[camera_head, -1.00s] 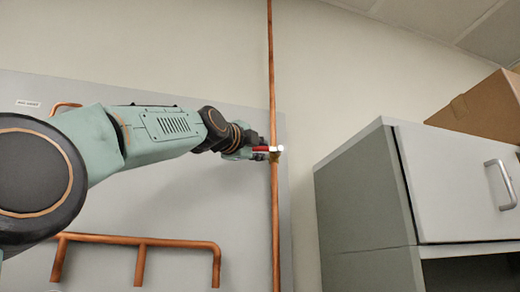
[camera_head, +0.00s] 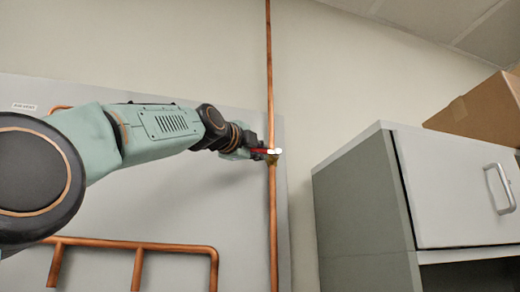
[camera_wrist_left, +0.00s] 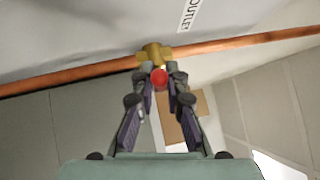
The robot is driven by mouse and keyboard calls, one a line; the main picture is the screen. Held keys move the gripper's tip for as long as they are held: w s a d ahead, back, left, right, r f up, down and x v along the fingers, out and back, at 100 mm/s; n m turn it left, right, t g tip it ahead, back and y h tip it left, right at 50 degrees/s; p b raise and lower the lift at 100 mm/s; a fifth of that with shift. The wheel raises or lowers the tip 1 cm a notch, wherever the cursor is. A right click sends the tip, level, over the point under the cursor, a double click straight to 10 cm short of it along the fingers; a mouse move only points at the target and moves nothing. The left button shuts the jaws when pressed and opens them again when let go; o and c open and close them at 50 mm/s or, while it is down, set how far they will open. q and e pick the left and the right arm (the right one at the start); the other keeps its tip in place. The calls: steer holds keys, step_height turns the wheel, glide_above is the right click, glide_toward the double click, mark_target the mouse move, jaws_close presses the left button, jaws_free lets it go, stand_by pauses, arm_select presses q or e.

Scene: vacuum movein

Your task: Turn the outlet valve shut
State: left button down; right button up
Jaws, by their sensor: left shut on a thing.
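The outlet valve has a brass body (camera_wrist_left: 154,54) on a copper pipe and a red handle (camera_wrist_left: 159,78). In the head view the red handle (camera_head: 262,151) points left from the vertical copper pipe (camera_head: 272,210). My left gripper (camera_wrist_left: 160,80) is shut on the red handle, with one finger on each side of it. In the head view the left gripper (camera_head: 258,153) is small and partly hides the handle. A label reading OUTLET (camera_wrist_left: 195,12) is beside the pipe in the wrist view. My right gripper is not in view.
A grey panel (camera_head: 200,200) stands behind the pipe. More copper piping (camera_head: 140,242) runs low on it. A grey cabinet (camera_head: 360,210) with a handled door stands to the right, with a cardboard box (camera_head: 480,112) on top.

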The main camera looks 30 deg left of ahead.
arm_select(q)
steer(key=shift+a+r+m+g+p, duration=0.1)
steer(key=shift+r+m+g+p, duration=0.2)
steer(key=shift+p, duration=0.15)
steer(key=c, duration=1.7)
jaws_free()
steer(key=shift+c, duration=0.2)
steer(key=o, duration=0.4)
steer(key=shift+s+a, duration=0.2)
steer(key=shift+a, duration=0.1)
steer(key=shift+d, duration=0.15)
